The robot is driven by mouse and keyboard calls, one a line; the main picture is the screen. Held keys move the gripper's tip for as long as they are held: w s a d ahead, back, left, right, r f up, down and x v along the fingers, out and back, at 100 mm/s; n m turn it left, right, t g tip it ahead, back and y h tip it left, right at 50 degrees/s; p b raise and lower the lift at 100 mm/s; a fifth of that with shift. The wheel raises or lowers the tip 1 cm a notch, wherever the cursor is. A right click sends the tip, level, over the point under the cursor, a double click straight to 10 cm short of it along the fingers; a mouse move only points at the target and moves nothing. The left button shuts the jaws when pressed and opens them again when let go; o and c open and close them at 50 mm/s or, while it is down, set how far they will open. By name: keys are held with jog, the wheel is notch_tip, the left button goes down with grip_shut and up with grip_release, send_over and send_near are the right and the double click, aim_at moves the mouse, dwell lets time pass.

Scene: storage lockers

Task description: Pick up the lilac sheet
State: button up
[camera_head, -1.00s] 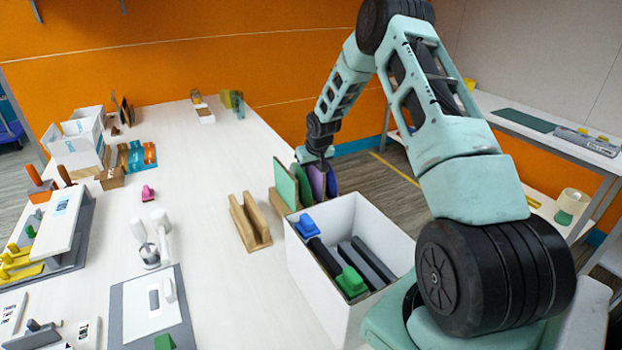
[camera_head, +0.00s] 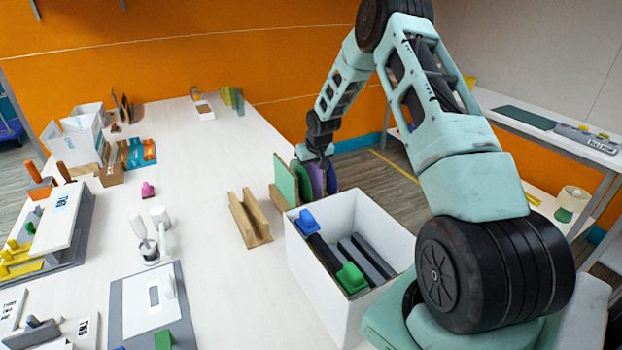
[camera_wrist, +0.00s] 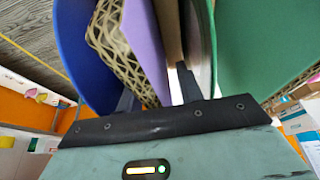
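The lilac sheet (camera_head: 317,180) stands upright among other sheets in a wooden rack, between a green sheet and a blue one. In the wrist view the lilac sheet (camera_wrist: 145,45) runs down toward the space between my gripper's fingers. My gripper (camera_wrist: 158,92) is open, its two dark fingers apart, with the lilac sheet's lower part between them. A lattice-patterned sheet (camera_wrist: 107,38) lies close on its left and a brown edge (camera_wrist: 168,35) on its right. I cannot tell whether the fingers touch the sheet. In the head view my gripper (camera_head: 318,160) is small and partly hides the sheets.
A blue rounded sheet (camera_wrist: 78,50) and a green sheet (camera_wrist: 255,45) flank the gripper closely. A white box (camera_head: 315,285) stands just in front of the rack. A wooden holder (camera_head: 250,220) is to its left.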

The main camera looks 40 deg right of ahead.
grip_shut()
jog(key=shift+r, duration=0.1)
jog(key=shift+r+p, duration=0.3)
jog(key=shift+p, duration=0.05)
notch_tip(320, 180, up, 10)
jog(key=b, duration=0.3)
jog(key=shift+f, duration=0.1)
